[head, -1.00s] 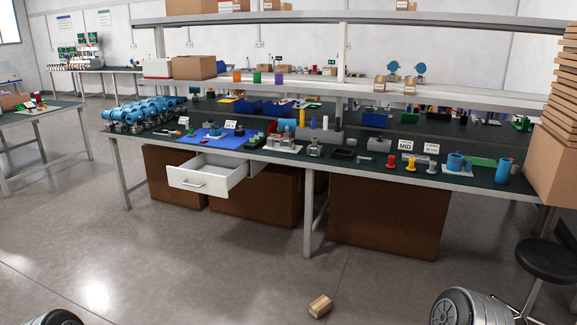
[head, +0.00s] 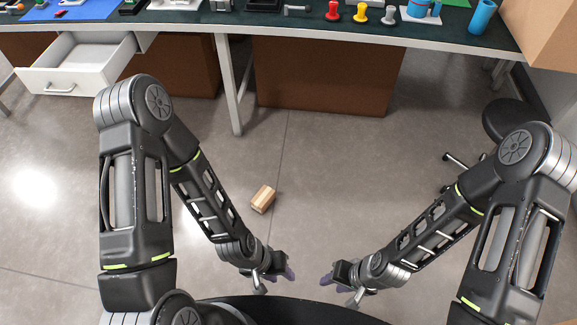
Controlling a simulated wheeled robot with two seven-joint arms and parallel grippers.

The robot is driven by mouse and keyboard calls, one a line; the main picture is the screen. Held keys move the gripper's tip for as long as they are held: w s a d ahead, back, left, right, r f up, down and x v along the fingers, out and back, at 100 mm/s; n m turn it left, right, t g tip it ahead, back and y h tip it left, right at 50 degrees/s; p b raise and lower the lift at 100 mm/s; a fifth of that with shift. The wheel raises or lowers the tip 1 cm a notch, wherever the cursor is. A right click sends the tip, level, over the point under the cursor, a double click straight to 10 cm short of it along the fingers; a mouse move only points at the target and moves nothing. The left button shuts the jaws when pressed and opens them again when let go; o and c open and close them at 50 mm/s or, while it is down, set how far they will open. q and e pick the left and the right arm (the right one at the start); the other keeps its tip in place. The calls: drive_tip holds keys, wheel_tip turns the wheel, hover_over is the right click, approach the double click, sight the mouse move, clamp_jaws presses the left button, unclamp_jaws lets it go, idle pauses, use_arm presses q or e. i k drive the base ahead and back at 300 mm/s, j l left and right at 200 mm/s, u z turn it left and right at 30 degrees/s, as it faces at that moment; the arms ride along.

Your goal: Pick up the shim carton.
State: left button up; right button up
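A small tan carton (head: 263,199), which looks like the shim carton, lies on the grey floor in front of the workbench. It has a lighter strip along its top. My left gripper (head: 276,279) is below and slightly right of the carton in the head view, apart from it. My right gripper (head: 342,283) is further right, also apart from the carton. Both grippers seem empty. They are small and seen from above, and I cannot tell how far their fingers are parted.
The workbench (head: 290,34) with its open white drawer (head: 75,78) is at the back. Large brown boxes (head: 325,80) stand under it. A black stool (head: 507,118) is at the right. The floor around the carton is clear.

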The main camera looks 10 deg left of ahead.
sight(266, 196)
drive_tip(key=i+j+z, duration=0.3)
drive_tip(key=i, duration=0.2)
drive_tip(key=i+j+z, duration=0.25)
drive_tip(key=i+j, duration=0.1)
drive_tip(key=i, duration=0.1)
